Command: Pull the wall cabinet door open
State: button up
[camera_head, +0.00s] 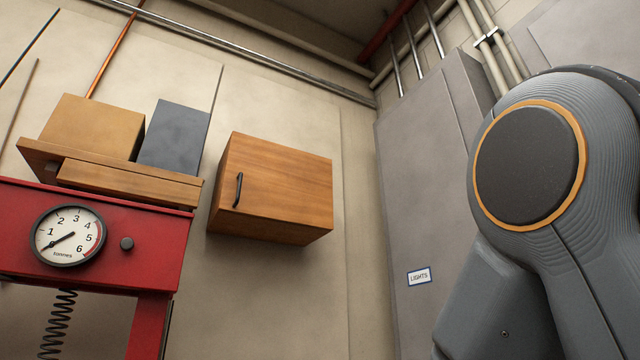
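The wooden wall cabinet (275,190) hangs on the beige wall near the middle of the view. Its door (285,185) is shut, and the wood is orange-brown. A black vertical handle (238,190) sits near the left edge of the door. My gripper is not in view. Only a large grey joint of my arm with an orange ring shows at the right, apart from the cabinet in the picture.
At the left is a red press frame (150,260) with a round gauge (69,235). Above it, a wooden shelf (130,183) holds a tan box (92,127) and a dark grey box (175,135). A grey panel (415,190) labelled LIGHTS stands right of the cabinet. Pipes run above.

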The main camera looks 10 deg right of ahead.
aim_at(263, 179)
jog(key=z, duration=1.7)
jog(key=k, duration=0.5)
jog(key=u, duration=1.7)
jog(key=k, duration=0.6)
jog(key=z, duration=0.35)
jog(key=i, duration=1.35)
jog(key=u, duration=0.8)
